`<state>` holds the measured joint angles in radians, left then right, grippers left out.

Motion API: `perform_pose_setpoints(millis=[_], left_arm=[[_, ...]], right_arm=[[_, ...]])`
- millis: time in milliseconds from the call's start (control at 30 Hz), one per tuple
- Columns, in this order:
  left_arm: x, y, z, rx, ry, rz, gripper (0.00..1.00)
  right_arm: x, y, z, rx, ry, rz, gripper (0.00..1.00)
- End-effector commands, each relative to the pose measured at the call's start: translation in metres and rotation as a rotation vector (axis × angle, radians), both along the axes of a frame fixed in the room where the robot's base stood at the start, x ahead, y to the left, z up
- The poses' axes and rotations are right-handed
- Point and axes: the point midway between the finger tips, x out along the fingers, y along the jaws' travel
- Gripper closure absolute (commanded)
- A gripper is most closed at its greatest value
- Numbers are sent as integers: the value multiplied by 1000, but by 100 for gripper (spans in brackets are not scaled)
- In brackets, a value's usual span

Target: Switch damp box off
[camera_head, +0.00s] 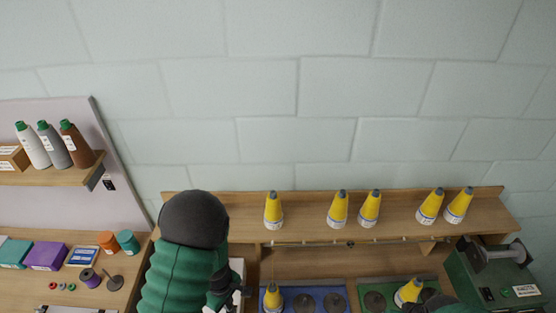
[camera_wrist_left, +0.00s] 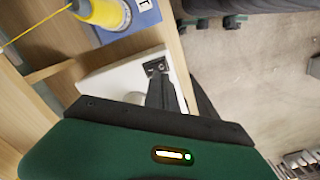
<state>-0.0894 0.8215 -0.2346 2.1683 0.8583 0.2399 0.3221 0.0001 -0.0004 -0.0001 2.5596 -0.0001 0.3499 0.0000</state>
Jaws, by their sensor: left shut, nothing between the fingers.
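A white box (camera_wrist_left: 108,82), which looks like the damp box, stands at the right end of a wooden shelf in the left wrist view. A small black switch plate (camera_wrist_left: 156,65) is on it. My left gripper (camera_wrist_left: 158,82) is shut and empty, with its dark fingertips at or just short of the plate; I cannot tell if they touch. In the head view my left gripper (camera_head: 222,292) is beside the white box (camera_head: 237,266), which my arm partly hides. The switch's position is too small to read.
Yellow thread cones (camera_head: 273,210) stand along the wooden shelf (camera_head: 305,205); others stand lower on blue (camera_head: 318,291) and green mats. A green machine (camera_head: 500,285) is at the right. The left bench (camera_head: 85,297) holds spools and boxes; bottles (camera_head: 55,145) stand on the shelf above.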

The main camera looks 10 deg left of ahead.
Motion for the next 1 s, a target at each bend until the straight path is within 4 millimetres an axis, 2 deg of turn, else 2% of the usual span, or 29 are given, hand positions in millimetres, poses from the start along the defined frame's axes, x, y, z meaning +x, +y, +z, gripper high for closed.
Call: perform_pose_setpoints(millis=[33, 133, 200, 300, 400, 567, 1000], left_arm=[[3, -7, -7, -13, -19, -65, 100], [1, -26, -5, -38, -72, -313, 100], [-6, -36, 0, -30, -118, -537, 100], [-22, -44, 7, 21, -170, -846, 100], [-36, -44, 12, 92, -195, -1079, 100], [-44, -41, 21, 154, -200, -1232, 100], [-43, -40, 26, 148, -198, -1212, 100]], right_arm=[[0, 0, -23, 0, 0, 0, 100], [-1, 0, -68, 0, 1, 0, 100], [-1, 0, -102, 0, 2, 0, 100], [-1, 0, -139, 0, 2, 0, 100], [-1, 0, -161, 0, 2, 0, 100], [-1, 0, -166, 0, 1, 0, 100], [-1, 0, -161, 0, 1, 0, 100]])
